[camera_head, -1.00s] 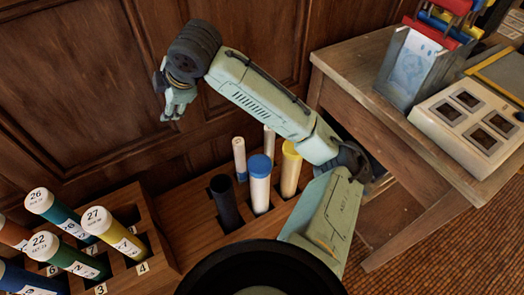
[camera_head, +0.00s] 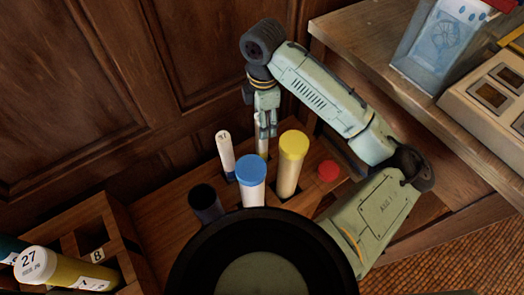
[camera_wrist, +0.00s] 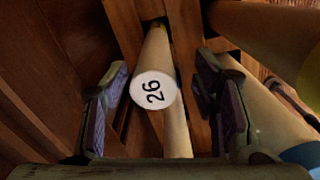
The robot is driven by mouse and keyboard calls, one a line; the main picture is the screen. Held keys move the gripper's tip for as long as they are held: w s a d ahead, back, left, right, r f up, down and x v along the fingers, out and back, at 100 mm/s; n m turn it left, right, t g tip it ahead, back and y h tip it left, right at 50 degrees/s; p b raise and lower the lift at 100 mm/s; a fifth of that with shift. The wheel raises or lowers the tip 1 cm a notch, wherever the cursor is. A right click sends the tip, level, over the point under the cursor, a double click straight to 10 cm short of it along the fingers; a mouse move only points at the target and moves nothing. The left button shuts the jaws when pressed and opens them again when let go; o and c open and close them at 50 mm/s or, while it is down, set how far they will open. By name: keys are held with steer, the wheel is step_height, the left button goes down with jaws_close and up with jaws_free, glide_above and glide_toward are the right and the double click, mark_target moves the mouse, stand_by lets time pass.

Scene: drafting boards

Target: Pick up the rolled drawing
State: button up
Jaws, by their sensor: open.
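A rolled drawing (camera_wrist: 154,90), a slim cream tube with a white end marked 26, stands in a slot of the wooden rack in the wrist view. My gripper (camera_head: 266,130) is open above it, with a finger on each side of the roll's end and visible gaps between. In the head view, the gripper hides the top of this roll (camera_head: 262,148), and only part of its body shows. A second slim pale roll (camera_head: 226,157) with a marked end stands to its left in the rack.
A panelled wall is behind. A wooden table (camera_head: 370,40) stands at the right.

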steer(key=f, duration=0.5)
steer(key=shift+w+a+f, duration=0.2)
steer(key=shift+f, duration=0.05)
steer(key=shift+c, duration=0.4)
jaws_close()
